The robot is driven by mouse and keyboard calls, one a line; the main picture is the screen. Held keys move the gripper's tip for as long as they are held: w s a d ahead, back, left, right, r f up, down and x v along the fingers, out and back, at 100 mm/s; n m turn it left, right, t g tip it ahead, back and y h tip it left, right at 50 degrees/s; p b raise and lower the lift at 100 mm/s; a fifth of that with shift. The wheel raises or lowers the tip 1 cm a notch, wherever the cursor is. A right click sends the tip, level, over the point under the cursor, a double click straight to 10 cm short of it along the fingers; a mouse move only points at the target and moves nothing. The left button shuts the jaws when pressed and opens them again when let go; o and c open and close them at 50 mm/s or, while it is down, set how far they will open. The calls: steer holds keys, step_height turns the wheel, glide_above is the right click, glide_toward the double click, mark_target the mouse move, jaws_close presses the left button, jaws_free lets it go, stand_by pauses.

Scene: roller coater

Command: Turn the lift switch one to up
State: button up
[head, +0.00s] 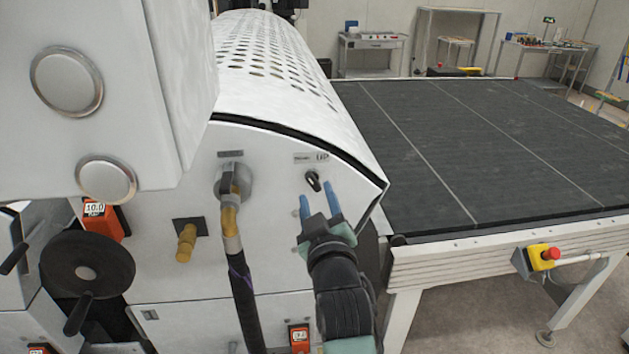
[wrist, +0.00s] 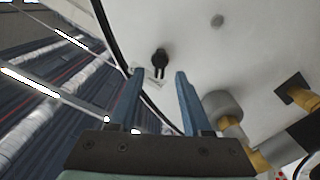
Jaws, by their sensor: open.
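The lift switch (head: 313,181) is a small black rotary knob on the white side panel of the machine, under a label with "UP" (head: 321,156). In the wrist view the switch (wrist: 160,62) lies beyond the fingertips, roughly between them in line. My gripper (head: 318,199) is open, its two blue fingers pointing at the panel just below the switch. In the wrist view my gripper (wrist: 157,85) is empty, and its fingers look apart from the knob. The fingertips hide nothing of the knob.
A hose connector (head: 233,190) with a dark cable stands left of the switch, close to my gripper. A brass fitting (head: 187,238) and black handwheel (head: 87,272) are further left.

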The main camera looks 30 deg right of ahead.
mark_target(313, 185)
steer(key=shift+p+x, duration=0.4)
steer(key=shift+x, duration=1.35)
jaws_close()
